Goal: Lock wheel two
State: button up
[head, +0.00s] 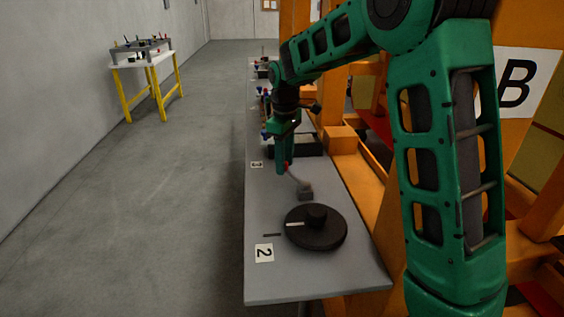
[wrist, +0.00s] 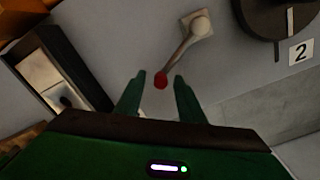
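Wheel two is a black disc (head: 318,238) with a raised hub and a white mark pointing left, lying on the grey bench beside a "2" label (head: 264,253). Part of the wheel (wrist: 262,14) shows at the wrist view's top right. Behind the wheel is a small lever (head: 296,180) on a grey block (head: 305,192), its red tip (wrist: 160,82) towards my gripper. My gripper (head: 284,170) points down at the red tip. In the wrist view my gripper (wrist: 160,80) is open, with the red tip between its fingertips and gaps both sides.
The grey bench (head: 270,285) runs away from me, with a dark tray (head: 300,150) and more items beyond my gripper. An orange frame (head: 345,140) borders the bench on the right. A white table with yellow legs (head: 140,62) stands far left. The floor on the left is clear.

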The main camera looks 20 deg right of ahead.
grip_shut()
